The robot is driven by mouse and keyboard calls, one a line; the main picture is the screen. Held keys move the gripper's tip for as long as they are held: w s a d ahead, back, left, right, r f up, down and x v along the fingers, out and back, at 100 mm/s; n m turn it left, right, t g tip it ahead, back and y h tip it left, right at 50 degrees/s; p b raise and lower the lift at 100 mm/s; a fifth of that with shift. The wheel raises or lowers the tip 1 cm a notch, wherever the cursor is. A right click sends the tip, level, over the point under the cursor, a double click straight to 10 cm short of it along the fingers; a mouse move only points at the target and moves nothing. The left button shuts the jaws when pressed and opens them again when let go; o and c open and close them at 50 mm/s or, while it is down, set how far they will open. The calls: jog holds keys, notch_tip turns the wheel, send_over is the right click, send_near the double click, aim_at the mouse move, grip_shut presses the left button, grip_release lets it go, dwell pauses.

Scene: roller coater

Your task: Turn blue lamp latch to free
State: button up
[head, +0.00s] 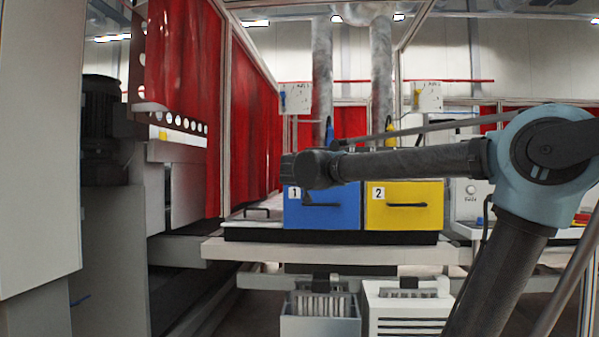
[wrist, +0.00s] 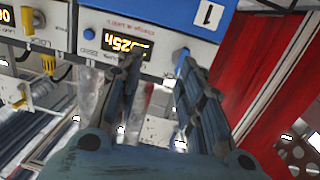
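In the wrist view a blue latch (wrist: 180,57) sits on the front edge of a white panel, near the tip of my right-hand finger, which partly hides it. My gripper (wrist: 160,64) is open, its two fingers apart with nothing held between them. I cannot tell whether a finger touches the latch. In the head view the end of my arm with the gripper (head: 304,170) is in front of the blue box. A blue handle (head: 283,101) shows there on a white hanging panel above; the latch's exact angle is unclear.
A blue box marked 1 (head: 335,208) and a yellow box marked 2 (head: 418,212) stand side by side on a bench (head: 330,252). A second white panel (head: 428,96) carries a yellow handle. Red curtains (head: 250,120) hang at the left. The panel has a lit display (wrist: 128,46).

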jog(key=a+r+t+y, duration=0.1)
jog(key=a+r, duration=0.2)
jog(key=a, duration=0.2)
jog(key=w+d, duration=0.1)
jog(key=w, duration=1.6)
jog(key=shift+w, duration=0.3)
grip_shut()
